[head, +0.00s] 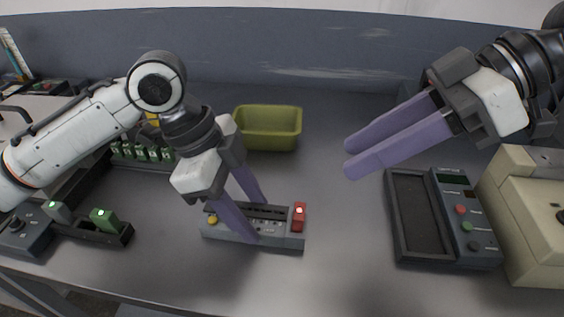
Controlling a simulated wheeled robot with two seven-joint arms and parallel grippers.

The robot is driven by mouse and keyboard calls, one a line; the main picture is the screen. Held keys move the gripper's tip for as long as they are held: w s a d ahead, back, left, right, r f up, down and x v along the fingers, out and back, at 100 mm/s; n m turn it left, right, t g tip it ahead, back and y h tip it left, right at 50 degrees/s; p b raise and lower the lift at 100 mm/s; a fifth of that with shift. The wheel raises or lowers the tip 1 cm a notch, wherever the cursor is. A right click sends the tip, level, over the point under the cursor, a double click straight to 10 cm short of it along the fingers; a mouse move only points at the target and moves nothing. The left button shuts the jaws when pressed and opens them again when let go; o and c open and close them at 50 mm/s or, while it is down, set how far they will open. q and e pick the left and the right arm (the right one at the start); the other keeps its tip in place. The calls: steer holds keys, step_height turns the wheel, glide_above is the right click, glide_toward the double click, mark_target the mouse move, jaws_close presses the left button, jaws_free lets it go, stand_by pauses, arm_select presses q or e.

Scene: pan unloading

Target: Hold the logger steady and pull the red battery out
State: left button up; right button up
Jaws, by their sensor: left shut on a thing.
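The logger (276,240) is a grey, low, long device standing on the table in the middle of the head view, with a yellow knob at its left end. The red battery (299,217) stands upright in the logger's right end, with a small light glowing on it. My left gripper (254,220) reaches down from above and is shut on the logger's body, one finger on its near side and one on its far side. My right gripper (351,158) is up in the air to the right, apart from the battery, its two fingers apart and empty.
An olive-green bin (268,143) stands behind the logger. A grey instrument (446,219) with a tray and buttons and a beige box (526,215) are at the right. A dark charger (95,231) with green-lit blocks is at the left. The table in front is clear.

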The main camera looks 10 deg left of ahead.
mark_target(298, 210)
steer(key=a+f+m+h, duration=0.1)
steer(key=a+m+h, duration=0.8)
steer(key=m, duration=0.7)
steer(key=shift+t+h, duration=0.3)
steer(key=f, duration=1.1)
steer(key=shift+d, duration=0.4)
steer(key=shift+c, duration=0.4)
jaws_close()
